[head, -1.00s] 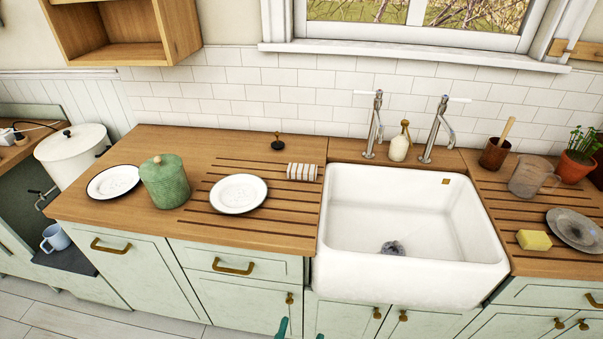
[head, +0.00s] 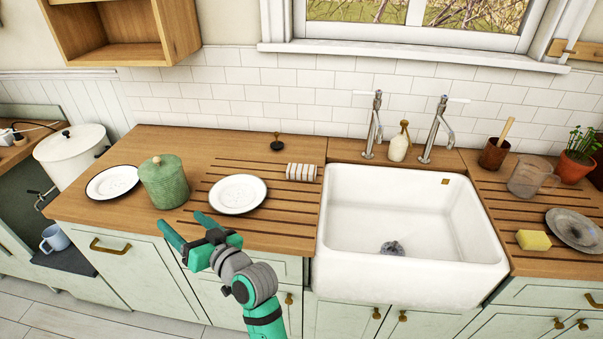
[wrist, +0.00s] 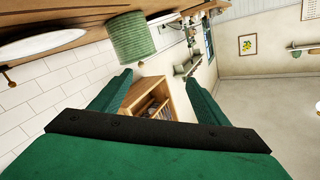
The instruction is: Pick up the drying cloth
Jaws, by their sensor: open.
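A small white bundle with dark stripes, which looks like the drying cloth (head: 301,172), lies on the grooved wooden counter just left of the sink. It is not clearly seen in the wrist view. My gripper (head: 182,221) is open and empty, over the counter's front edge. It is to the left of and nearer than the cloth, well apart from it, with its fingers pointing up and left in the head view. In the wrist view its two green fingers (wrist: 158,82) are spread with nothing between them.
A white plate (head: 238,194) sits between my gripper and the cloth. A green lidded jar (head: 165,181) and another plate (head: 112,182) stand to the left. A small black item (head: 277,142) lies behind the cloth. The white sink (head: 340,265) is to the right.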

